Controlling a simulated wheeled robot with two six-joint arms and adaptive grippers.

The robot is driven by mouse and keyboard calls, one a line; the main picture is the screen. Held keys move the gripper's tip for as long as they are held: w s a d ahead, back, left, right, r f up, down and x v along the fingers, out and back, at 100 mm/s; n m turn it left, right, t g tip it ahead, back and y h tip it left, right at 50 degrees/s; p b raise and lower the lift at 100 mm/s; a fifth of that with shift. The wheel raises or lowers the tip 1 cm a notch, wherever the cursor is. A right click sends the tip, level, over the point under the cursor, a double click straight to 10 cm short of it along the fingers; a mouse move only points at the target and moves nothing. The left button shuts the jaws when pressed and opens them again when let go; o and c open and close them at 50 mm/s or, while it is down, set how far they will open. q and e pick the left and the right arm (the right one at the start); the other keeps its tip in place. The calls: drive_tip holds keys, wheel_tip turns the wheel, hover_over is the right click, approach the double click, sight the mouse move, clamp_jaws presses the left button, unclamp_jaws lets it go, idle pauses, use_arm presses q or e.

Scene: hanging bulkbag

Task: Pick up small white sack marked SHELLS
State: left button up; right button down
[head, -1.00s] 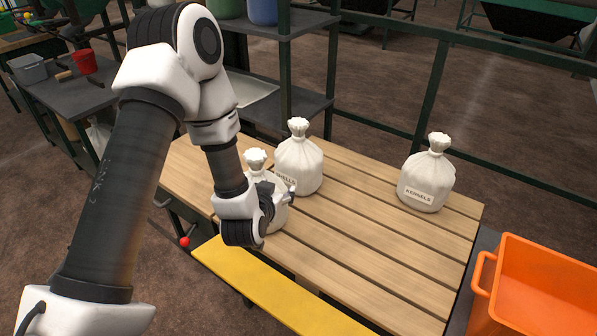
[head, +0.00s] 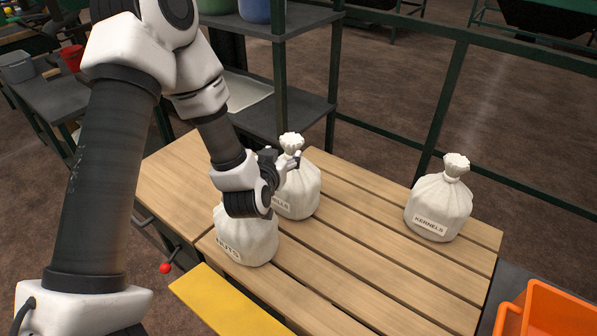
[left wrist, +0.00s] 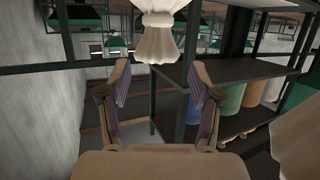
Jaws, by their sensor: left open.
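The white sack marked SHELLS (head: 300,198) stands upright on the slatted wooden table, its label partly covered by my left gripper. Its tied neck and ruffled top show in the left wrist view (left wrist: 157,40), ahead of and between the fingers. My left gripper (head: 291,168) is open and empty, with its fingertips close to the neck of this sack. In the left wrist view the two fingers (left wrist: 158,72) stand apart; I cannot tell whether either touches the sack. My right gripper is not in view.
A white sack marked NUTS (head: 246,238) stands in front, under my left wrist, its top hidden. A sack marked KERNELS (head: 438,207) stands at the right of the table (head: 345,235). An orange crate (head: 545,312) is at lower right. Dark shelving (head: 300,110) stands behind.

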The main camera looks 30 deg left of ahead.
sight(290, 142)
use_arm(q)
drive_tip(key=shift+x, duration=1.25)
drive_tip(key=shift+w+a+r, duration=0.1)
drive_tip(key=shift+w+r, duration=0.35)
drive_tip(key=shift+w, duration=0.05)
drive_tip(key=x, duration=0.5)
drive_tip(key=shift+s+r, duration=0.1)
drive_tip(key=shift+c, duration=0.9)
clamp_jaws()
drive_tip(key=shift+r+p, duration=0.1)
drive_tip(key=shift+p, duration=0.2)
